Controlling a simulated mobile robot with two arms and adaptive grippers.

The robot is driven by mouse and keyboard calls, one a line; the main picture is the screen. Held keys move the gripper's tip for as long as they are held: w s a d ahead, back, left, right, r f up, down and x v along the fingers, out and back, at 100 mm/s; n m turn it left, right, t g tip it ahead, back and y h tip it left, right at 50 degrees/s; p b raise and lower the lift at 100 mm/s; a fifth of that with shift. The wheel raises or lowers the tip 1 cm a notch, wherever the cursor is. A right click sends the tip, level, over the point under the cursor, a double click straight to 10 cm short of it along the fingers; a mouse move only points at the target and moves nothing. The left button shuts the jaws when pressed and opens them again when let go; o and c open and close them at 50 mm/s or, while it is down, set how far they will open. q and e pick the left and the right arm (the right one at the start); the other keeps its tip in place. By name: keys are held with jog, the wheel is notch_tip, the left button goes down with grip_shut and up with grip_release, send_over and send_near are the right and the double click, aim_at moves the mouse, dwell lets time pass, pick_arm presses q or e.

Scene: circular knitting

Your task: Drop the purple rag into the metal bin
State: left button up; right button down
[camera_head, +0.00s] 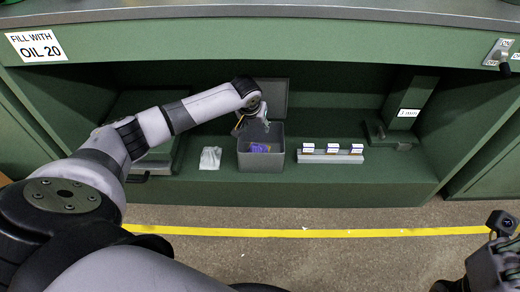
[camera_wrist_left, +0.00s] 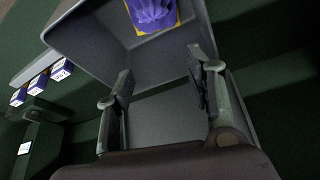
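The metal bin (camera_head: 262,165) is a grey open box on the green shelf, its lid standing up behind it. The purple rag (camera_head: 259,147) is inside the bin. In the left wrist view, the rag (camera_wrist_left: 152,13) lies crumpled in the bin (camera_wrist_left: 95,55), with a yellow edge showing beside it. My left gripper (camera_head: 251,117) is above the bin. In the left wrist view, the gripper's fingers (camera_wrist_left: 160,75) are apart with nothing between them. Part of my right arm (camera_head: 497,250) shows at the lower right; its fingers cannot be made out.
A white crumpled cloth or bag (camera_head: 210,158) lies left of the bin. A grey rack with several small white-topped boxes (camera_head: 331,150) stands right of it. A yellow line (camera_head: 320,233) crosses the floor in front.

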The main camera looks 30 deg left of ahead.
pick_arm(q)
jog(key=shift+o, duration=0.5)
jog(key=s+d+r, duration=0.2)
jog(key=s, duration=0.4)
jog(key=s+d+r, duration=0.2)
jog(key=s, duration=0.5)
jog(key=shift+s+r, duration=0.2)
jog(key=shift+r, duration=0.1)
